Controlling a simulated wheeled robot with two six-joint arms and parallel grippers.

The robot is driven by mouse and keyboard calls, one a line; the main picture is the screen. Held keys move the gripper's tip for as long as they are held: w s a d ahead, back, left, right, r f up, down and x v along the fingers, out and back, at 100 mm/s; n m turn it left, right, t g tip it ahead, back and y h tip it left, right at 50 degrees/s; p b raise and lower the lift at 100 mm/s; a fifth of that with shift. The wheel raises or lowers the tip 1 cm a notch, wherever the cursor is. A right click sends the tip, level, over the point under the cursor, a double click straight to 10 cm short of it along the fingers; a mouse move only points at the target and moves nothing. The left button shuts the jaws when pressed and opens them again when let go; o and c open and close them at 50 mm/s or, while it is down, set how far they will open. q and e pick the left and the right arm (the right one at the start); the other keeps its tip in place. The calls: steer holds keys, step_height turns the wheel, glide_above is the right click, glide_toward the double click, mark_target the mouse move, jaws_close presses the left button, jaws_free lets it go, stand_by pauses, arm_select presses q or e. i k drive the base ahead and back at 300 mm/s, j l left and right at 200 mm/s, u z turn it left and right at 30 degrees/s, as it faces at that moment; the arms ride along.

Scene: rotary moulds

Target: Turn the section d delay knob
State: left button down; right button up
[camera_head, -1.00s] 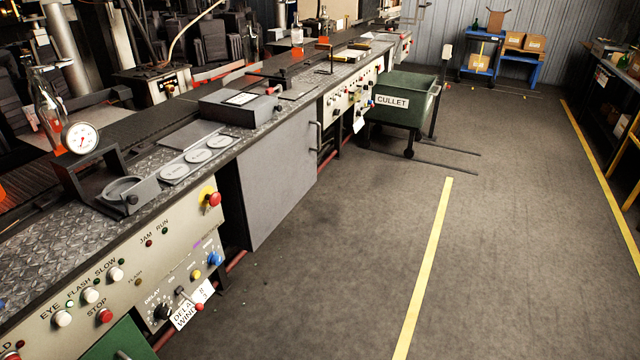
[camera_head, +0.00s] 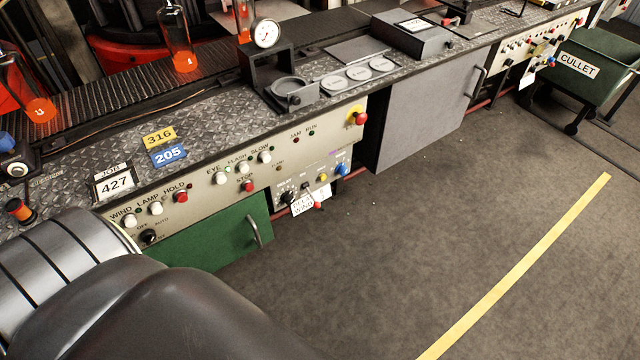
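A cream control panel (camera_head: 222,172) runs along the front of the bench. On its lower right part, a small black knob (camera_head: 287,197) sits close to the delay lettering, partly behind a white handwritten tag (camera_head: 303,204). Its pointer is too small to read. I cannot make out a section letter on this panel. A second panel with several knobs (camera_head: 530,54) is farther along at the upper right, too small to read. A grey arm link of mine fills the lower left. Neither gripper shows.
A green door with a handle (camera_head: 222,232) is below the panel. A grey cabinet door (camera_head: 428,108) stands right of it. A green cullet cart (camera_head: 590,62) is at the far right. The floor beside the yellow line (camera_head: 525,262) is clear.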

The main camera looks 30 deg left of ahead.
mark_target(287, 197)
steer(key=u, duration=0.4)
steer(key=k+l+u, duration=0.1)
steer(key=u, duration=0.35)
steer(key=k+u, duration=0.15)
steer(key=u, duration=0.25)
steer(key=z, duration=0.4)
steer(key=k+j+z, duration=0.1)
steer(key=z, duration=0.35)
steer(key=j+z, duration=0.1)
steer(key=z, duration=0.3)
